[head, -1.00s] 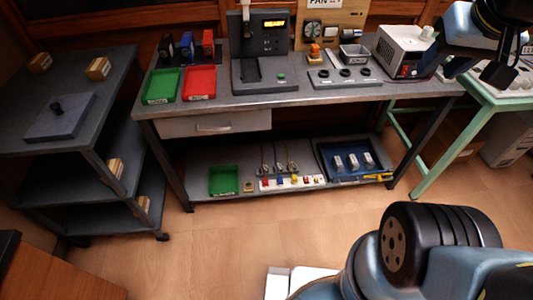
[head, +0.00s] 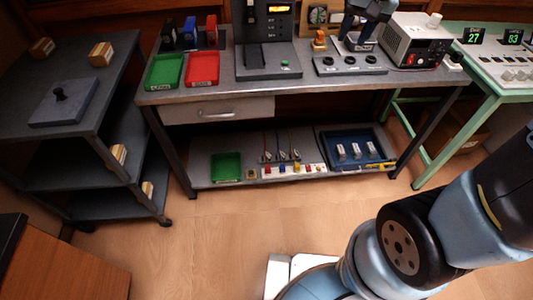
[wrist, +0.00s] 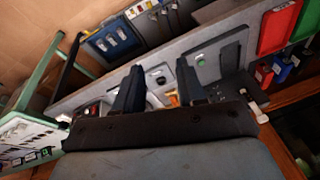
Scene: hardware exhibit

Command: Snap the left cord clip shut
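Three cords with small clips stand in a row on the lower shelf of the bench in the head view. The left cord clip (head: 267,156) is at the foot of a reddish cord; it is too small to tell whether it is open or shut. The middle clip (head: 282,155) and right clip (head: 296,154) are beside it. My gripper (head: 358,32) is high over the bench top, far above and to the right of the clips. In the wrist view my gripper (wrist: 158,82) has its two fingers apart with nothing held.
The shelf also holds a green tray (head: 226,177), a row of coloured blocks and a blue tray (head: 372,135) with grey pieces. The bench top (head: 295,88) overhangs the shelf. A dark cart (head: 118,80) stands left.

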